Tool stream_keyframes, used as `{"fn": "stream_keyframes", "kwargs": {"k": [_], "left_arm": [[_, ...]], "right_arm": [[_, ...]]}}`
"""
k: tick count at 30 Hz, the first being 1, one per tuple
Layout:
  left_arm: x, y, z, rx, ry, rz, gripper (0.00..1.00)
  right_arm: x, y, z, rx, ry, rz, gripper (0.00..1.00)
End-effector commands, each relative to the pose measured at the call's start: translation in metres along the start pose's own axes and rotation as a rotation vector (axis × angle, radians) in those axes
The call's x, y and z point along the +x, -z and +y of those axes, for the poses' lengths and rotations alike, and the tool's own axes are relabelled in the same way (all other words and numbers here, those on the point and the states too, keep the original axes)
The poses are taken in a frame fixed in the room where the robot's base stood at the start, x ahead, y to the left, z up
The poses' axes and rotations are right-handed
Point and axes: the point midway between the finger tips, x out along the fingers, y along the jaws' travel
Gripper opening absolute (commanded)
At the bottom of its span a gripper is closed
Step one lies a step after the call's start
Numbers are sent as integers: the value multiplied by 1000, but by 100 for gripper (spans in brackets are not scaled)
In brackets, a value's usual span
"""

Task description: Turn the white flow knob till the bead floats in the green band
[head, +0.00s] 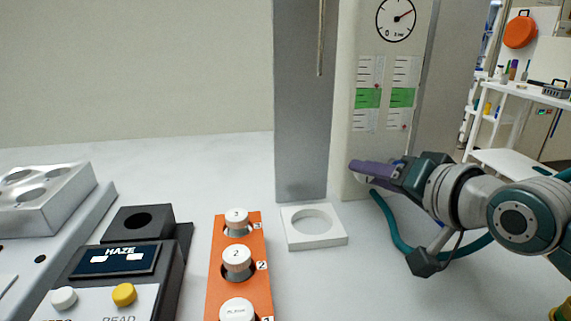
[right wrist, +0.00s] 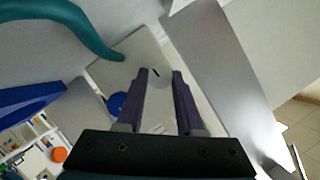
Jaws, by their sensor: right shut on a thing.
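The white flow knob (right wrist: 157,77), with a dark mark on its face, sits between the fingertips of my right gripper in the right wrist view. My right gripper (head: 362,171) is shut on it at the lower part of the upright panel (head: 352,130). Two flow scales, left (head: 368,120) and right (head: 402,120), each carry a green band. A tiny reddish bead seems to show just above the left band, and another below the right band; both are very small. My left gripper is not in view.
A blue knob (right wrist: 115,103) is beside my gripper. A teal hose (head: 385,215) hangs below it. A white block with a round hole (head: 296,239), an orange rack of vials (head: 218,285) and a haze meter (head: 118,261) stand on the bench. A dial (head: 396,19) is above.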

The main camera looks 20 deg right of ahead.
Motion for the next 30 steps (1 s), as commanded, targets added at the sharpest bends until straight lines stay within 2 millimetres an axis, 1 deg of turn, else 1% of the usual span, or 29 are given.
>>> {"fn": "stream_keyframes", "kwargs": {"k": [8,12,18,23,30], "left_arm": [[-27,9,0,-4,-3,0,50],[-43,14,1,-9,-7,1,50],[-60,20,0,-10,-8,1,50],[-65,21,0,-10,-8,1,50],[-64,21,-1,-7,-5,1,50]], "right_arm": [[-1,4,-5,-120,-53,-3,0],[-2,3,-6,-226,-98,-4,0],[-1,1,-7,-400,-169,-4,0],[0,-1,-6,-535,-223,-3,0],[1,-3,-6,-699,-290,-2,0]]}}
